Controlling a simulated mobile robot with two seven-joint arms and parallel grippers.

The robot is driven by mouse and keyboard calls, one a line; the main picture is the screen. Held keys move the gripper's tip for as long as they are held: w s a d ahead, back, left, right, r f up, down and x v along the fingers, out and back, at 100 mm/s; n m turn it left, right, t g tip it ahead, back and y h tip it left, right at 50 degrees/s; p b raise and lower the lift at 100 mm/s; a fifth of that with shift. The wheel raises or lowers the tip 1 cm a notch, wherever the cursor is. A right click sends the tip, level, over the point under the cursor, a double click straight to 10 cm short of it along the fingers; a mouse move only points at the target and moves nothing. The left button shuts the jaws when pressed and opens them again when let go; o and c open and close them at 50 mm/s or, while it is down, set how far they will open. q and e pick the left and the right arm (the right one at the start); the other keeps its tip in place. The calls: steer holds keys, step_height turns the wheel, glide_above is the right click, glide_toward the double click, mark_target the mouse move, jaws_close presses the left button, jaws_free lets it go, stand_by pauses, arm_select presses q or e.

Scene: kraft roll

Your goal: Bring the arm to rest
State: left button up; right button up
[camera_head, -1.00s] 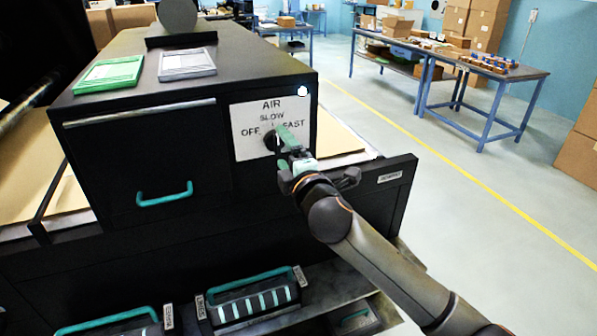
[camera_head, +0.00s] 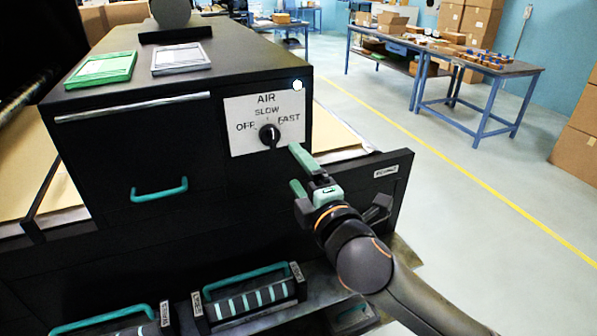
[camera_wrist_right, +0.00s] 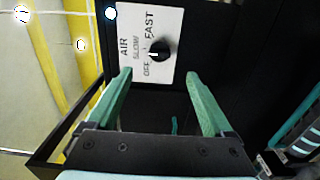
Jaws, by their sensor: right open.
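My right gripper (camera_head: 297,168) is open and empty, with green fingers, in front of the black machine cabinet. It is to the lower right of the black AIR knob (camera_head: 269,134) and apart from it. The knob sits on a white label plate (camera_head: 240,140) marked OFF, SLOW and FAST. In the right wrist view the open fingers (camera_wrist_right: 160,95) point toward the cabinet, with the knob (camera_wrist_right: 160,50) beyond and between them. My left gripper does not show.
The cabinet's drawer with a teal handle (camera_head: 160,190) is left of the plate. A green frame (camera_head: 103,69) and a grey frame (camera_head: 181,58) lie on top. Teal-handled cases (camera_head: 250,303) sit below. Open floor (camera_head: 480,250) and blue tables (camera_head: 480,72) are to the right.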

steer(key=s+d+f+m+g, duration=0.1)
steer(key=s+f+m, duration=0.15)
steer(key=f, duration=0.45)
steer(key=s+d+f+m+g+h, duration=0.15)
steer(key=f+m, duration=0.25)
steer(key=f, duration=0.4)
steer(key=s+d+f+m+g+y, duration=0.1)
steer(key=s+d+f+m+g, duration=0.15)
steer(key=f, duration=0.45)
steer(key=s+d+f+m+g+h, duration=0.1)
steer(key=s+d+f+m, duration=0.1)
steer(key=s+f, duration=0.4)
steer(key=s+d+f+m+g+p, duration=0.1)
steer(key=s+d+f+m, duration=0.2)
steer(key=s+f+m, duration=0.2)
steer(key=s+d+f+m+h, duration=0.1)
steer(key=s+d+f+m, duration=0.2)
steer(key=s+f, duration=0.4)
steer(key=shift+s+f+m+g+h, duration=0.15)
steer(key=shift+s+m+g+h, duration=0.2)
steer(key=shift+s, duration=0.3)
